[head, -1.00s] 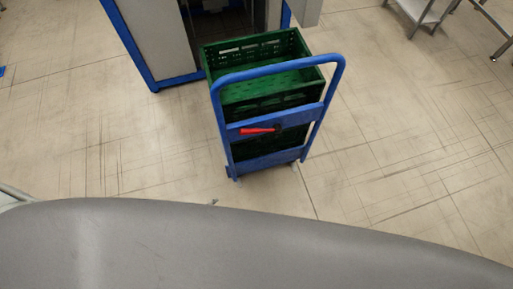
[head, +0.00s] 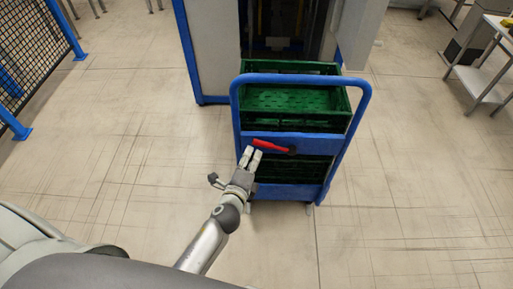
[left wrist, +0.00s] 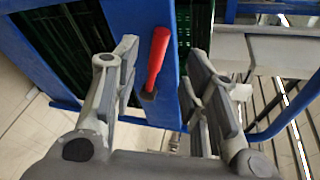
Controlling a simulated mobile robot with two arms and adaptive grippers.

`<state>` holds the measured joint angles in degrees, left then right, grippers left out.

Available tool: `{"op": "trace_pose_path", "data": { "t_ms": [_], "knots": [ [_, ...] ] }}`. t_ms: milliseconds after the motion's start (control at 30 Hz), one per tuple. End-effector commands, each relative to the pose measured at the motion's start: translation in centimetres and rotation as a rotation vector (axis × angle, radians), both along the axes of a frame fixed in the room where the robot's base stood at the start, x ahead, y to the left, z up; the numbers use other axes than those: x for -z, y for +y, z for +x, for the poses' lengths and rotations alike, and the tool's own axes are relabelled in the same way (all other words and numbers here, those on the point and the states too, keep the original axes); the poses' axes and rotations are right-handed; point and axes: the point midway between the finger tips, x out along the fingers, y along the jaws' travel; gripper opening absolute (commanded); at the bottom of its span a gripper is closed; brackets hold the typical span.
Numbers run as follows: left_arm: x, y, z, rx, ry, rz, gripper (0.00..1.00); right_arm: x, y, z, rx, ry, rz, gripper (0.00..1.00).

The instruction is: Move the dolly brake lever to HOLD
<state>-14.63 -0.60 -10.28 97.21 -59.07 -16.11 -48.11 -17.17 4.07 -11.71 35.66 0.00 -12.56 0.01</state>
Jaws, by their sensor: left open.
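The red brake lever (head: 268,146) sits on the blue crossbar of the dolly (head: 240,110), its handle pointing left and slightly up from a dark pivot. Its HOLD marking cannot be made out. My left gripper (head: 251,156) is open just below and at the left end of the lever. In the left wrist view, the red lever (left wrist: 157,58) stands between the two spread fingers of my left gripper (left wrist: 165,85), apart from both. My right gripper is not in view.
Green crates (head: 290,100) are stacked on the dolly. A grey machine with a blue frame (head: 181,45) stands right behind it. A black mesh fence (head: 30,50) is at the far left and a metal table (head: 490,70) at the right. The floor on both sides is clear.

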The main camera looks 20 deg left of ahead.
Motion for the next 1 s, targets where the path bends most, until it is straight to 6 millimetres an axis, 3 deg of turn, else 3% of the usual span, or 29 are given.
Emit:
{"op": "trace_pose_path", "data": {
  "t_ms": [200, 433, 900, 1000],
  "knots": [
    [1.1, 0.2, 3.9, 0.0, -0.001, -0.002, 0.41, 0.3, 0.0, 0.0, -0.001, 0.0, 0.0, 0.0],
    [2.0, 0.4, 6.7, 0.0, 0.0, -0.002, 0.41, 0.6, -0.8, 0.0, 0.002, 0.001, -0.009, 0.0],
    [2.3, 0.5, 7.7, 0.0, 0.001, -0.004, 0.41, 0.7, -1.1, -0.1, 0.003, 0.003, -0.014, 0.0],
    [2.3, 0.5, 7.7, 0.0, 0.001, -0.004, 0.28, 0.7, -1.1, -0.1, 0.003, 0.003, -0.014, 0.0]
  ]
}}
